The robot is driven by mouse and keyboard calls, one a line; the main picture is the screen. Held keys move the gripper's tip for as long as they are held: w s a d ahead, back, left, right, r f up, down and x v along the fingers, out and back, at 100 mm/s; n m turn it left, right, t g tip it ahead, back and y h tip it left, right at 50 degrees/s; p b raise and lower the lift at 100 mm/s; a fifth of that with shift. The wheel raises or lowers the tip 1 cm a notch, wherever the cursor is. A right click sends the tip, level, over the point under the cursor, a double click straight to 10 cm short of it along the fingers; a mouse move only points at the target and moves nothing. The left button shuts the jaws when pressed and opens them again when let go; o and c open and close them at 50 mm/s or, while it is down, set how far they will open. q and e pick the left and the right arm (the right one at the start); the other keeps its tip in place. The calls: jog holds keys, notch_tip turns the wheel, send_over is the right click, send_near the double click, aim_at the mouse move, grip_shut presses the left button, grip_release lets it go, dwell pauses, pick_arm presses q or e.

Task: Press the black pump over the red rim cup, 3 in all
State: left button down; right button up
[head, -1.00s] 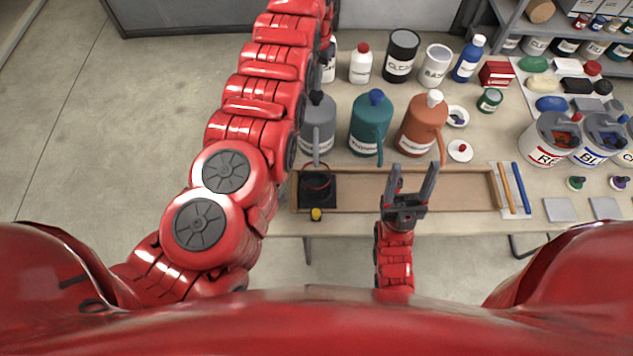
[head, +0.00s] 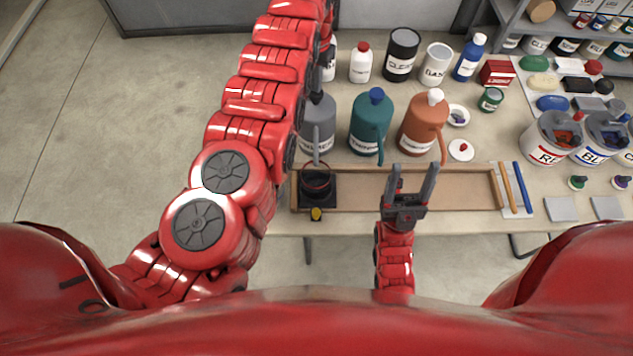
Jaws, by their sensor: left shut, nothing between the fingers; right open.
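A dark grey bottle (head: 318,135) with a black pump head (head: 316,98) stands behind the wooden tray. Its spout points down toward the red rim cup (head: 317,182), which sits on a black square pad at the tray's left end. The cup's inside looks dark; its contents are not clear. My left arm reaches far over the table, and its gripper (head: 321,76) is shut and empty, mostly hidden by the arm, just above or behind the pump head. I cannot tell if they touch. My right gripper (head: 411,189) is open and empty above the tray's middle.
A teal pump bottle (head: 370,125) and an orange one (head: 422,123) stand right of the grey bottle. The wooden tray (head: 455,208) is bare right of the cup. A small yellow-topped item (head: 316,214) lies at the front edge. Tins and a shelf crowd the right.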

pick_arm(q)
jog(key=shift+f+b, duration=0.65)
jog(key=shift+f, duration=0.5)
jog(key=shift+s+r, duration=0.1)
jog(key=shift+r, duration=0.05)
jog(key=shift+r+p, duration=0.8)
jog(key=shift+p, duration=0.05)
jog(key=shift+r+p, duration=0.45)
jog(key=shift+r, duration=0.25)
jog(key=shift+f, duration=0.1)
